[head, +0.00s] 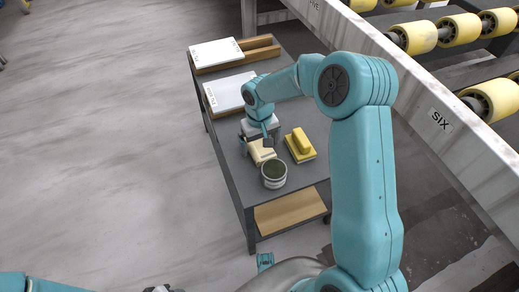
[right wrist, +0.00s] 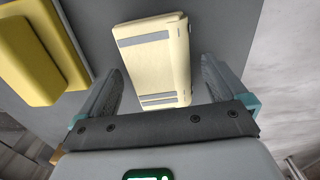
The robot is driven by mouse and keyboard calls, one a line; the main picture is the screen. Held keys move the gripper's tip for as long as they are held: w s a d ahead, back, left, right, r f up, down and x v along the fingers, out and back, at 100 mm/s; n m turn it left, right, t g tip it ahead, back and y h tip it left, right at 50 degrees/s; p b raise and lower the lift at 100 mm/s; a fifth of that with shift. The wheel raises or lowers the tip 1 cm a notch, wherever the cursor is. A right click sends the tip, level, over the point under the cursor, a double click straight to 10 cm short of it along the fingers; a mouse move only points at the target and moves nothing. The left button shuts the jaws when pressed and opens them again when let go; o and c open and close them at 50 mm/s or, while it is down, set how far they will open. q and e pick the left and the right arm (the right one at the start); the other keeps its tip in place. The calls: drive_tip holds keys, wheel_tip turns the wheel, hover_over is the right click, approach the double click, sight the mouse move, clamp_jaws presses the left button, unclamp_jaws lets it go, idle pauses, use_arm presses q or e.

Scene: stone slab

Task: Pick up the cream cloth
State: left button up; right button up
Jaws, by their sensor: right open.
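The cream cloth (head: 258,149) lies on the grey top of a cart, partly hidden by my right gripper in the head view. In the right wrist view the cloth (right wrist: 156,62) is a folded cream block with grey bands, in line with the gap between the fingers. My right gripper (right wrist: 160,82) is open, one finger on each side of the cloth in the picture. I cannot tell whether the fingertips reach down around it. In the head view my right gripper (head: 264,138) is right over the cloth.
A yellow block with a handle (head: 300,145) lies close to the right of the cloth; it also shows in the right wrist view (right wrist: 38,50). A round container (head: 273,174) stands just in front. White boards (head: 216,53) lie at the cart's far end. A roller conveyor (head: 440,118) runs along the right.

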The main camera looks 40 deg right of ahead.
sight(260, 145)
drive_tip(key=shift+f, duration=0.4)
drive_tip(key=shift+r, duration=0.1)
drive_tip(key=c, duration=1.1)
wheel_tip(260, 145, up, 20)
drive_tip(key=p, duration=0.5)
drive_tip(key=shift+c, duration=0.2)
